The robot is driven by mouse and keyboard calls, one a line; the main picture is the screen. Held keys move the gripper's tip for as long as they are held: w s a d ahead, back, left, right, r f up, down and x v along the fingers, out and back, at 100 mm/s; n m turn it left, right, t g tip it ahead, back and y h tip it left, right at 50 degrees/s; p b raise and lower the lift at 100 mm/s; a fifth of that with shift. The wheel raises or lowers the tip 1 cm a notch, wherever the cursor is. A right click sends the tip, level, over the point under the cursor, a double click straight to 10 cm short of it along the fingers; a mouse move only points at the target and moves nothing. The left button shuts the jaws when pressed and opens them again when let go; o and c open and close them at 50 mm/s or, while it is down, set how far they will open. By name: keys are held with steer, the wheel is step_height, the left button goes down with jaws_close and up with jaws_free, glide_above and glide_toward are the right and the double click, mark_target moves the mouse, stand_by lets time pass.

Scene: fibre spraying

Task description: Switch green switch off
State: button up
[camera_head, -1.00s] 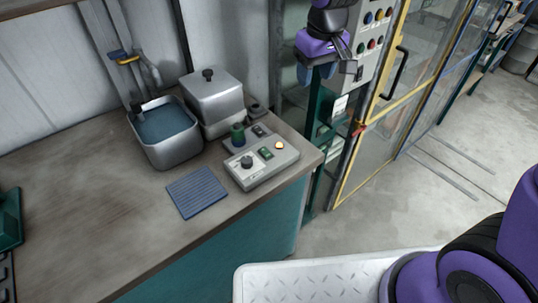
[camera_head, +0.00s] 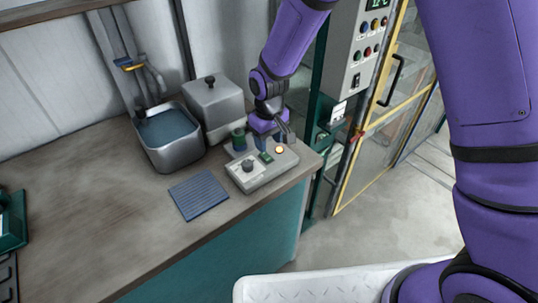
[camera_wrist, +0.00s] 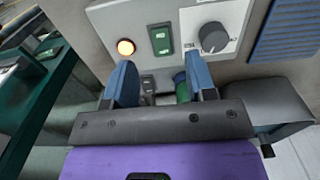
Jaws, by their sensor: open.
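The green switch (camera_head: 267,157) is a small green rocker on top of a grey control box (camera_head: 258,178), between a glowing orange lamp (camera_head: 279,150) and a black knob (camera_head: 248,166). In the wrist view the green switch (camera_wrist: 161,40) shows uncovered just beyond my fingertips, with the lamp (camera_wrist: 126,47) to its left and the knob (camera_wrist: 213,38) to its right. My gripper (camera_wrist: 158,72) is open and empty, its two blue fingers pointing toward the box. In the head view my gripper (camera_head: 264,140) hangs over the back of the box; whether it touches anything is unclear.
A green cylindrical part (camera_head: 238,139) stands close behind the box, near my fingers. A lidded metal container (camera_head: 212,102) and a water-filled basin (camera_head: 168,135) stand to the left. The worktop (camera_head: 100,215) at left is clear.

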mark_target(269, 159)
step_height(269, 159, down, 6)
steer(key=shift+f, duration=0.1)
stand_by(0.4)
